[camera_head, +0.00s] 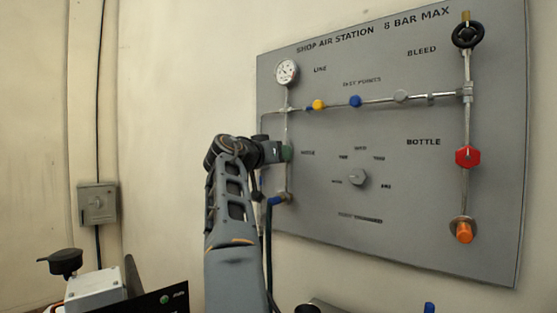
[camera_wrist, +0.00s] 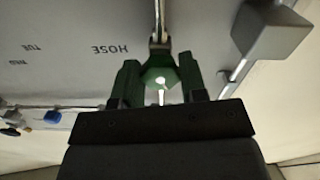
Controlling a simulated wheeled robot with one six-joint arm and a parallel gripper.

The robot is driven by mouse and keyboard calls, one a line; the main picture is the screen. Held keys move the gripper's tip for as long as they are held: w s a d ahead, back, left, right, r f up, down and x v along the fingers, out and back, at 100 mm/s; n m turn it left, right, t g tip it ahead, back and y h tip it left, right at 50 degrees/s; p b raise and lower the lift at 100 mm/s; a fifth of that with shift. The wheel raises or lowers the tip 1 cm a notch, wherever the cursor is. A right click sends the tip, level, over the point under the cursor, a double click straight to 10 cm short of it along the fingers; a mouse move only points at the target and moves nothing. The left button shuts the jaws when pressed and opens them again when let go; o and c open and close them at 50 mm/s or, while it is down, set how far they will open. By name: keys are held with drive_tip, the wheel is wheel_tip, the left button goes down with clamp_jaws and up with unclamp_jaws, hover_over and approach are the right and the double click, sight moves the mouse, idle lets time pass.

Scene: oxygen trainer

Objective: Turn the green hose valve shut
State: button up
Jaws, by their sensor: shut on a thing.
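The green hose valve (camera_head: 287,153) is on the left vertical pipe of the grey panel, below the round gauge, and is partly hidden by my gripper (camera_head: 276,152) in the head view. In the wrist view, the green valve (camera_wrist: 158,72) sits between the two fingers of my gripper (camera_wrist: 161,80), which is shut on it. A bright metal part shows at the middle of the valve. The pipe runs away from it, next to the HOSE label.
The grey panel (camera_head: 400,230) also carries a gauge (camera_head: 286,72), yellow (camera_head: 318,105) and blue (camera_head: 355,101) test points, a selector knob (camera_head: 357,177), a black bleed handwheel (camera_head: 467,35), a red bottle valve (camera_head: 468,157) and an orange fitting (camera_head: 464,233). A wall box (camera_head: 97,204) is at left.

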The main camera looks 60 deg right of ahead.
drive_tip(key=m+b, duration=0.1)
drive_tip(key=m, duration=0.3)
drive_tip(key=shift+m, duration=0.6)
drive_tip(key=o, duration=0.9)
drive_tip(key=shift+o, duration=0.2)
drive_tip(key=w+a+b, duration=0.1)
drive_tip(key=a+b, duration=0.1)
drive_tip(key=a, duration=1.1)
drive_tip(key=shift+w+a, duration=0.2)
drive_tip(key=shift+a, duration=0.15)
